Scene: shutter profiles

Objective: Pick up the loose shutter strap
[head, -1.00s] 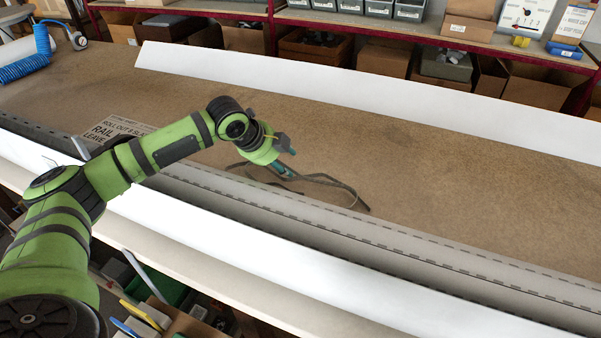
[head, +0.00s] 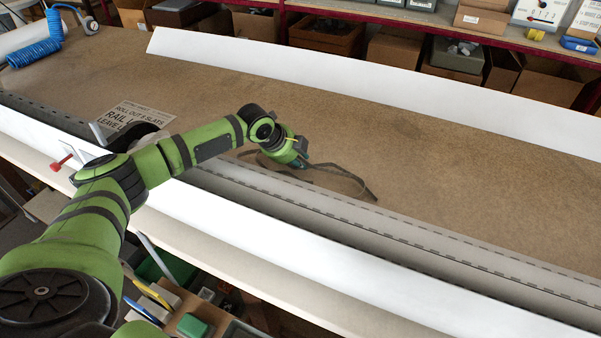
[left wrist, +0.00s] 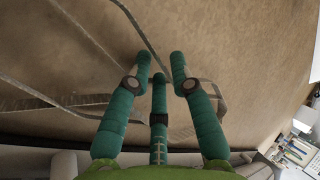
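The loose shutter strap (head: 345,178) is a thin grey-brown band lying in loops on the brown bench top. In the left wrist view the strap (left wrist: 140,36) runs down toward the gap between my fingertips, and more loops lie left and right. My left gripper (head: 303,166) is at the strap's left part, pointing down at the bench. In the left wrist view its teal fingers (left wrist: 160,66) stand apart, with the strap passing among them; I see no firm hold. Contact with the strap is unclear. My right gripper is not in view.
Long white slats lie at the back (head: 370,85) and front (head: 290,255) of the bench (head: 430,160). A grey rail (head: 400,230) runs close in front of the strap. A printed sign (head: 135,115) lies left. Shelves with boxes (head: 395,45) stand behind.

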